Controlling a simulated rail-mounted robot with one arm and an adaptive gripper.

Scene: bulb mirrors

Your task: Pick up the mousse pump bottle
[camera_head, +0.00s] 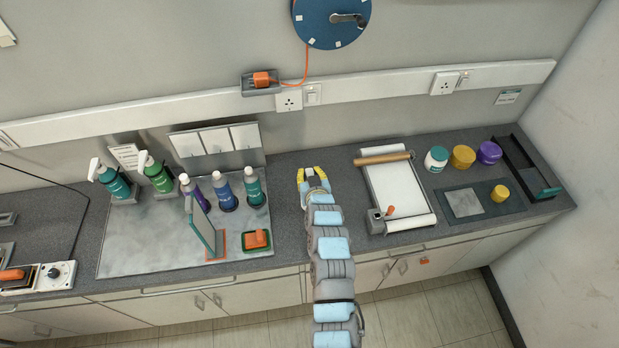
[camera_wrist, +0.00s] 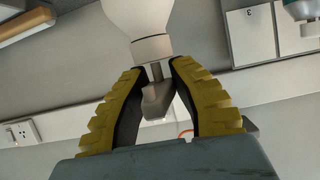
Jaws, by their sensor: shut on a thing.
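A white bottle with a rounded body, a pale collar and a grey pump head (camera_wrist: 155,100) fills the top middle of the wrist view. It looks like the mousse pump bottle (camera_wrist: 138,14). My gripper (camera_wrist: 156,70) has its yellow fingers shut around the pump end, one on each side. The bottle's far end is cut off by the frame. In the head view my gripper (camera_head: 314,173) is over the counter between the bottle mat and the roller board. There the bottle is mostly hidden by my gripper, so I cannot tell whether it touches the counter.
The roller board (camera_head: 398,192), jars (camera_head: 462,157) and a black tray (camera_head: 527,170) are at right. Counter around my gripper is clear.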

